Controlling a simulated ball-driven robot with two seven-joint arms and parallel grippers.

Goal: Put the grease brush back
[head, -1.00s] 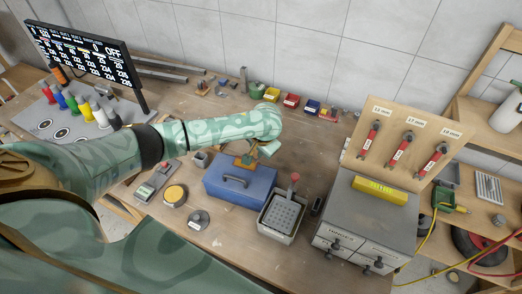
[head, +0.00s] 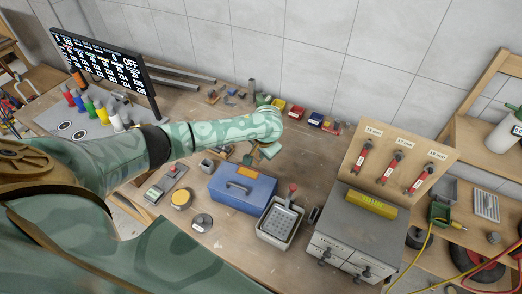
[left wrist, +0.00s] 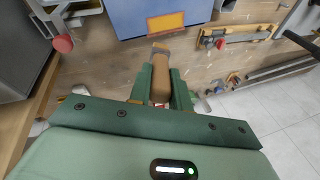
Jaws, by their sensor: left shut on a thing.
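My left gripper (left wrist: 160,90) is shut on a brown wooden piece with a greyish end, which looks like the grease brush (left wrist: 158,68). In the head view my left gripper (head: 262,153) hangs over the bench behind the blue toolbox (head: 240,195); a small brown bit of the held piece (head: 248,158) shows beside it. The toolbox, with an orange label, is also in the left wrist view (left wrist: 150,12), just beyond the held piece. The brush's bristles are not clear in either view. My right gripper is not in view.
A grey tray with a grid (head: 279,222) and a red-topped piece stands right of the toolbox. Further right is a grey drawer cabinet (head: 352,235) below a wooden board with red tools (head: 400,160). Small coloured bins (head: 297,112) line the back. Bare bench lies behind the tray.

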